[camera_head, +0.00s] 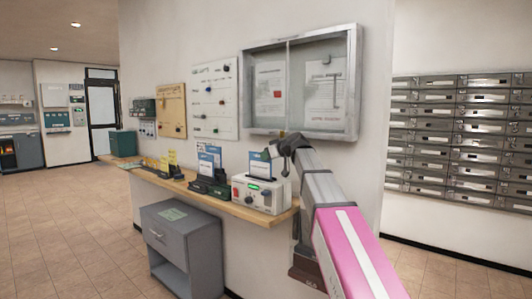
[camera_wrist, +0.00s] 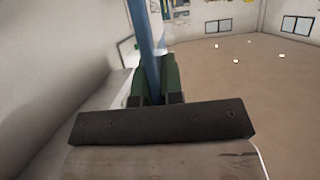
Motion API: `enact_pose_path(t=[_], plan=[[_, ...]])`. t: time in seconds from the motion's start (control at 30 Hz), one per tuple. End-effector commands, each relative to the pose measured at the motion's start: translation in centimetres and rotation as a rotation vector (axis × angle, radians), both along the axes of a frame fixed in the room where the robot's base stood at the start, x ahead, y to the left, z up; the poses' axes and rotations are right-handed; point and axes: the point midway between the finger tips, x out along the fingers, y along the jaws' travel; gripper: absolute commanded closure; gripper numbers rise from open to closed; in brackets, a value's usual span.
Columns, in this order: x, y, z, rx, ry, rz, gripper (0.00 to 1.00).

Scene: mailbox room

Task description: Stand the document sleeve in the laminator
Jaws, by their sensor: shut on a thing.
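The document sleeve (camera_head: 259,168), a blue and white card, stands upright over the laminator's top. Its lower edge meets the top in the picture; I cannot tell whether it is in the slot. My gripper (camera_head: 268,153) is shut on the sleeve's upper part, just above the laminator. In the wrist view the sleeve (camera_wrist: 148,35) shows as a thin blue strip between the green fingers of my gripper (camera_wrist: 153,80).
Left of the laminator on the shelf (camera_head: 228,208) stand dark holders (camera_head: 208,185) with blue and white cards, then yellow items (camera_head: 163,166). A grey cabinet (camera_head: 176,245) stands below. A glass notice case (camera_head: 300,85) hangs on the wall above. The tiled floor at left is clear.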

Motion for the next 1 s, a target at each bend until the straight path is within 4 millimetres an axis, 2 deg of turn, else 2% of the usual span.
enact_pose_path(t=[0.5, 1.0], plan=[[0.0, 0.0, -3.4, 0.0, 0.0, 0.0, 1.0], [0.0, 0.0, -4.4, 0.0, 0.0, 0.0, 1.0]])
